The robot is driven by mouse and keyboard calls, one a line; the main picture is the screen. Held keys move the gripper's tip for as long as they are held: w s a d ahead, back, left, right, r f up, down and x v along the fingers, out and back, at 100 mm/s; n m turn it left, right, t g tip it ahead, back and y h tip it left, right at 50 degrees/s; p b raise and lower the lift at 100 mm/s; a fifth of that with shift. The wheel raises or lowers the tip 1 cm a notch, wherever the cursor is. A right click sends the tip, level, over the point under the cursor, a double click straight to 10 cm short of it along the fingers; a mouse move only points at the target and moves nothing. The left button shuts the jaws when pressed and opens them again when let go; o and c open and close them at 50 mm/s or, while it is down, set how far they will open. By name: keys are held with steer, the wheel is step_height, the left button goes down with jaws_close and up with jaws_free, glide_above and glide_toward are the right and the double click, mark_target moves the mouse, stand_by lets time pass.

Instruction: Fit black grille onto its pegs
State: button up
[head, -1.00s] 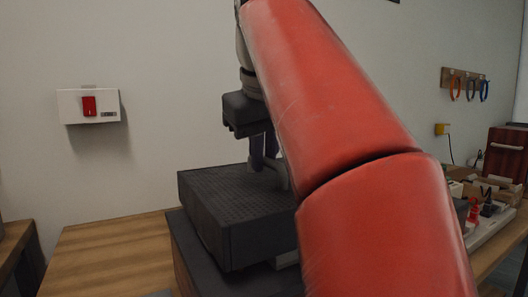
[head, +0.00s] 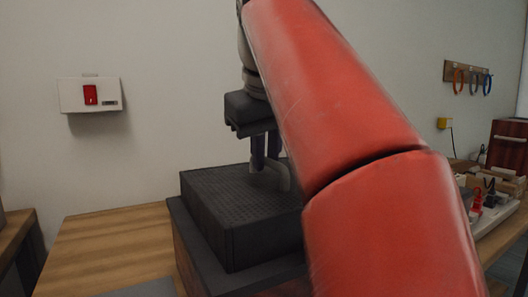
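The black grille (head: 225,190) is a thick dark block with a fine-mesh top. It sits on a wider dark cabinet (head: 190,245) with reddish-brown sides and looks roughly level. A cabinet ledge shows at the left and front. My gripper (head: 268,172) points down over the right part of the grille's top, its fingers at or just above the surface. A pale grey curved piece is at the fingertips; I cannot tell whether it is a handle or part of a finger. My red arm hides the right side of grille and cabinet. The pegs are not visible.
The cabinet stands on a wooden table (head: 110,245), bare to its left. A white wall box with a red switch (head: 90,94) hangs behind. At the right are a cluttered tray (head: 490,215), a dark red cabinet (head: 508,145) and a rack with coloured rings (head: 468,75).

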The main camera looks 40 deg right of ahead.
steer(key=o, duration=0.4)
steer(key=shift+o, duration=0.2)
steer(key=p+v, duration=0.3)
steer(key=v, duration=0.5)
steer(key=shift+p, duration=0.35)
